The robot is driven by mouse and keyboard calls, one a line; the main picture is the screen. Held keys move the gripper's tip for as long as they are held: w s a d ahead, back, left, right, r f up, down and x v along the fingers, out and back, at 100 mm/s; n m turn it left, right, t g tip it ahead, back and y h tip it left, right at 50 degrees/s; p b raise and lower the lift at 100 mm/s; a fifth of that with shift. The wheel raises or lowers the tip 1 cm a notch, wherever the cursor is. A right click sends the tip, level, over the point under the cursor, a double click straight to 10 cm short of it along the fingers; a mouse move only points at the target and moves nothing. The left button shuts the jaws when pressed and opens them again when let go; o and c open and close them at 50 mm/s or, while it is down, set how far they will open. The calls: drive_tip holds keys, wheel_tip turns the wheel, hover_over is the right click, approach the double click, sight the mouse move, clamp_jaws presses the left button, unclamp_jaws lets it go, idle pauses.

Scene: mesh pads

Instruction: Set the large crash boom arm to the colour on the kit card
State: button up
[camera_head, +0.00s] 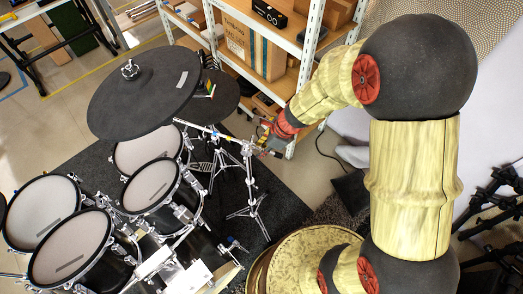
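The large black cymbal pad (135,105) is at the upper left, with a wing nut on top. A thin silver boom arm (203,129) runs from under its right edge to a tripod stand, with small coloured marks along it. A small strip with red, yellow and green (211,90) shows by the cymbal's right edge. My gripper (266,141) is at the right end of the boom, close to it. I cannot tell whether it touches, or whether its fingers are open. A white card (188,279) lies at the bottom; its print is unreadable.
Several mesh drum pads (70,248) fill the lower left. A smaller black cymbal (224,96) sits behind the large one. The stand (250,190) spreads its legs on the dark mat (280,210). Shelves with boxes (262,50) stand close behind my gripper.

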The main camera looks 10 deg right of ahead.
drive_tip(key=shift+a+f, duration=0.15)
drive_tip(key=shift+f, duration=0.25)
drive_tip(key=shift+c, duration=0.3)
clamp_jaws()
drive_tip(key=shift+w, duration=0.1)
